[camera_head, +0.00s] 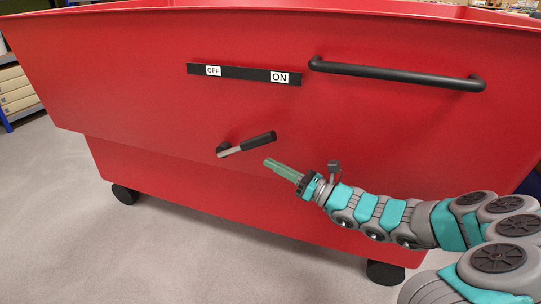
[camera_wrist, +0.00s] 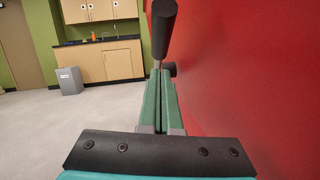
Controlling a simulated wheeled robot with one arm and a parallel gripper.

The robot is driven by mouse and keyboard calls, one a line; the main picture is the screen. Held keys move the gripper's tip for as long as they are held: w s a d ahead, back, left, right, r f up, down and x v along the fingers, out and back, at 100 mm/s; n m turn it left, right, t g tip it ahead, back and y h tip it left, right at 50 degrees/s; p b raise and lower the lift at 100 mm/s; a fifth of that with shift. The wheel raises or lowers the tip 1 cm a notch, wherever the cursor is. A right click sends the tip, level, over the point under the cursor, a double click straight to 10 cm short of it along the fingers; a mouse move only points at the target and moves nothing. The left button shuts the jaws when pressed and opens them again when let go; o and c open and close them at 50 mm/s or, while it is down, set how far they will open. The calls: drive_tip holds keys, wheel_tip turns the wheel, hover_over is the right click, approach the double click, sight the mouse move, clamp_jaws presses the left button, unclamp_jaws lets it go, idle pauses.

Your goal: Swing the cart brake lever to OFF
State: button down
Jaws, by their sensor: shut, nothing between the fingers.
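The brake lever (camera_head: 258,141) sticks out from the side of the red cart (camera_head: 150,100). It has a black grip on a metal rod and a dark pivot at its left end. The grip points right and slightly up, below the ON label (camera_head: 279,77). The OFF label (camera_head: 213,71) is to the left on the same black strip. My gripper (camera_head: 267,162) is shut and empty, just below and right of the lever. In the wrist view the lever's black grip (camera_wrist: 163,30) stands just beyond my shut green fingers (camera_wrist: 159,75); I cannot tell whether they touch.
A black handle bar (camera_head: 395,74) is fixed to the cart at upper right. The cart stands on black casters (camera_head: 125,194). A grey bin (camera_wrist: 70,80) and wooden cabinets (camera_wrist: 105,62) are far off across open floor (camera_wrist: 50,130). The cart's side is close on the right in the wrist view.

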sight(246, 144)
drive_tip(key=shift+w+a+r, duration=0.25)
drive_tip(key=shift+a+r, duration=0.05)
drive_tip(key=shift+r, duration=0.4)
drive_tip(key=shift+w+a+r, duration=0.2)
drive_tip(key=shift+a+r, duration=0.05)
drive_tip(key=shift+r, duration=0.4)
drive_tip(key=shift+r, duration=0.1)
